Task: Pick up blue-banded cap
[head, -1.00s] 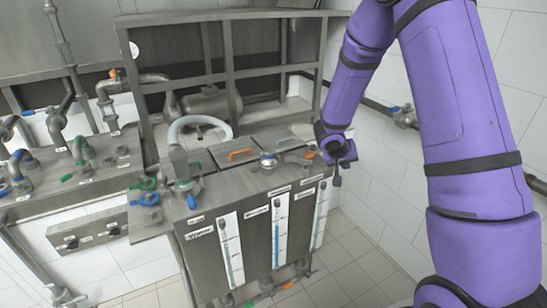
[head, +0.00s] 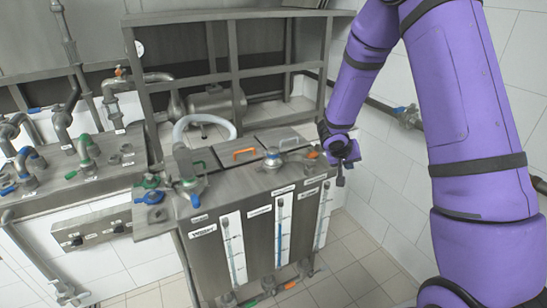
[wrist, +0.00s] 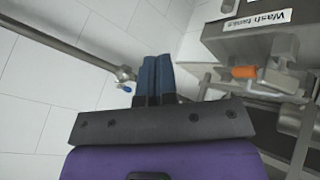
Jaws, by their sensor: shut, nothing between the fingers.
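A round metal cap with a blue band (head: 272,158) sits on the steel tank's top (head: 235,172), near the middle. My gripper (head: 341,181) is to the right of the cap, just beyond the tank's right end, pointing downward and apart from the cap. In the wrist view my gripper (wrist: 154,78) has its two dark blue fingers shut together with nothing between them. The cap cannot be made out in the wrist view.
A steel frame (head: 232,73) rises behind. A wall pipe with a blue-handled valve (head: 407,117) runs at right. The tiled floor beside the tank is clear.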

